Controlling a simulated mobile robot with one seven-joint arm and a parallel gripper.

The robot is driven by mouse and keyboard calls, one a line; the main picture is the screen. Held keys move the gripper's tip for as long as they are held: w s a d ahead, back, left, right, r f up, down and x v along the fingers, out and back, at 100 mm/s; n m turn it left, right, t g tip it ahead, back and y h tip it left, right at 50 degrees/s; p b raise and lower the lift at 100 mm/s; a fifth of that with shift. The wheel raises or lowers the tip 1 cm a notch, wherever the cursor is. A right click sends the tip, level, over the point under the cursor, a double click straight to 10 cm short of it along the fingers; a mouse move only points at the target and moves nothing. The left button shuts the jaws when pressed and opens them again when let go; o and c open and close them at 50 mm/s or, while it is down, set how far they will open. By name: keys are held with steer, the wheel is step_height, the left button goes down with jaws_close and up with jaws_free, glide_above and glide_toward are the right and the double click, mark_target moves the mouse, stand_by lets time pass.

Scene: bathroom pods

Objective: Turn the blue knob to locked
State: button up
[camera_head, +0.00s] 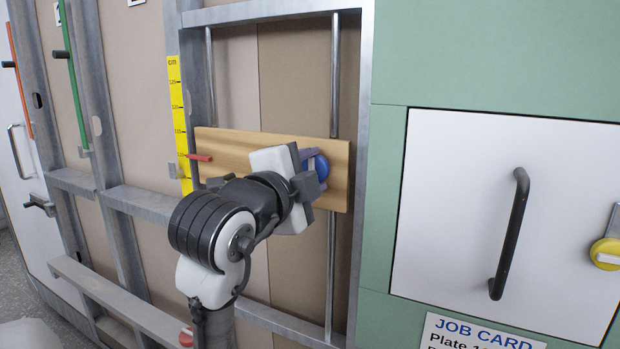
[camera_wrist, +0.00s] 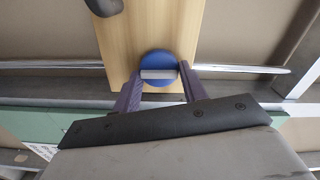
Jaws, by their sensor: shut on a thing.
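The blue knob (camera_head: 321,167) is on a wooden board (camera_head: 230,147) fixed across a metal-framed wall bay. In the head view my gripper (camera_head: 311,166) is at the knob and hides its left part. In the wrist view the round blue knob (camera_wrist: 158,60) has a pale grip bar (camera_wrist: 158,74) across its face. My gripper (camera_wrist: 159,76) has its two purple fingers at either end of this bar, shut on it. The bar lies level across the wrist picture. No locked mark can be made out in either view.
A red-tipped peg (camera_head: 200,157) sticks out at the board's left end, beside a yellow centimetre scale (camera_head: 180,125). Vertical metal rods (camera_head: 335,75) run behind the board. To the right are a white panel with a black handle (camera_head: 509,233) and a yellow knob (camera_head: 606,254).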

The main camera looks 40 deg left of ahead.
steer(key=shift+r+m, duration=0.1)
steer(key=shift+m, duration=0.2)
steer(key=o, duration=1)
steer(key=shift+c, duration=0.2)
steer(key=b+v, duration=0.1)
steer(key=v, duration=1.3)
steer(key=shift+w, duration=0.1)
